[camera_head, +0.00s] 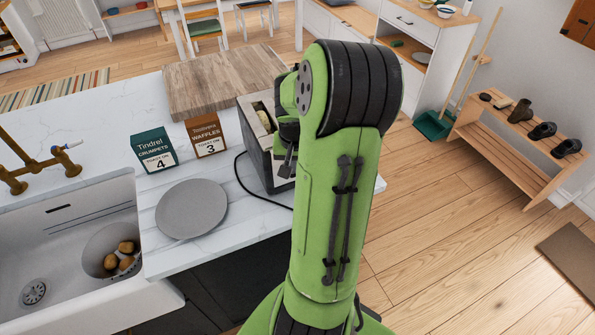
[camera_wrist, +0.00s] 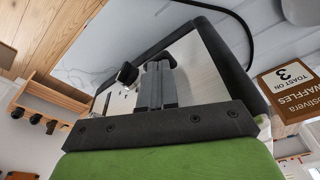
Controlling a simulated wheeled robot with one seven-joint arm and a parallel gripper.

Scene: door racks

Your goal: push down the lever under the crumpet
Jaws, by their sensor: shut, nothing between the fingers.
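The toaster (camera_head: 259,159) stands on the counter, partly hidden behind my green arm. A tan bread piece (camera_head: 265,119) shows in its top slot; I cannot tell whether it is the crumpet. In the wrist view my gripper (camera_wrist: 158,68) is shut and empty, with its dark fingers pointing at the toaster's metal end panel (camera_wrist: 190,62). A black lever knob (camera_wrist: 127,74) sticks out just left of the fingertips. I cannot tell whether they touch, or whether this lever is the crumpet's. Another lever may be hidden behind the fingers.
A green crumpets box (camera_head: 154,150) marked 4 and a brown waffles box (camera_head: 207,135) marked 3 stand left of the toaster. A grey plate (camera_head: 191,209) lies in front of them. A wooden board (camera_head: 222,80) lies behind. The black cord (camera_head: 250,190) loops beside the toaster.

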